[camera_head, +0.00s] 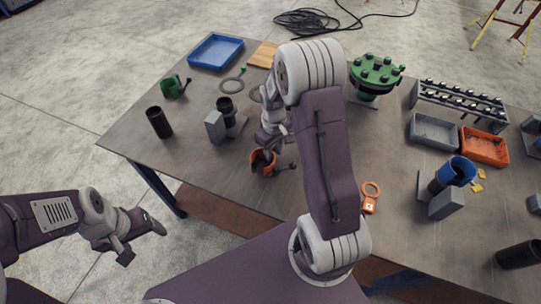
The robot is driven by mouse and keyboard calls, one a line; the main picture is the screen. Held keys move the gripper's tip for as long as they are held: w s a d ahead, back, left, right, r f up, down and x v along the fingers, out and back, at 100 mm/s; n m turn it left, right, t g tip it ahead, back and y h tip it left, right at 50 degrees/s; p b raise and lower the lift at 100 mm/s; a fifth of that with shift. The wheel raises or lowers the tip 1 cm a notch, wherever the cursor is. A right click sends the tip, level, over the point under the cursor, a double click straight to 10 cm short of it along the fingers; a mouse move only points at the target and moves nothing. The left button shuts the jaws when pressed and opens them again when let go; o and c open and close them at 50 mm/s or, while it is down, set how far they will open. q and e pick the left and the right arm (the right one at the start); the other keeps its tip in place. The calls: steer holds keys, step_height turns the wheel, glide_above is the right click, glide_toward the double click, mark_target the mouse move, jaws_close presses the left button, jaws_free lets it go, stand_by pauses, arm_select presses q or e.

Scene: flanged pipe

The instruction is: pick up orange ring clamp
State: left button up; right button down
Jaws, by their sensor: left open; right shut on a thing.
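The orange ring clamp (257,165) is near the front edge of the table, below the bend of my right arm. My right gripper (267,150) reaches down from above and is shut on the orange ring clamp. The fingers are small and partly hidden by my arm, and I cannot tell whether the clamp touches the table. My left gripper (142,240) is open and empty, off the table at the lower left.
A dark pipe in a grey block (215,126) stands left of the clamp. A dark cylinder (158,122) and green clamp (174,87) are further left. An orange tool (370,196) lies right of my arm. A blue tray (216,51) and green flange (376,73) are behind.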

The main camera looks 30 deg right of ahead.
steer(key=shift+r, duration=0.1)
step_height(320, 180, up, 4)
steer(key=shift+w+r, duration=0.1)
steer(key=s+r, duration=0.6)
steer(key=s, duration=0.6)
steer(key=shift+a+r, duration=0.25)
steer(key=shift+r, duration=0.05)
steer(key=shift+w, duration=0.1)
stand_by(0.5)
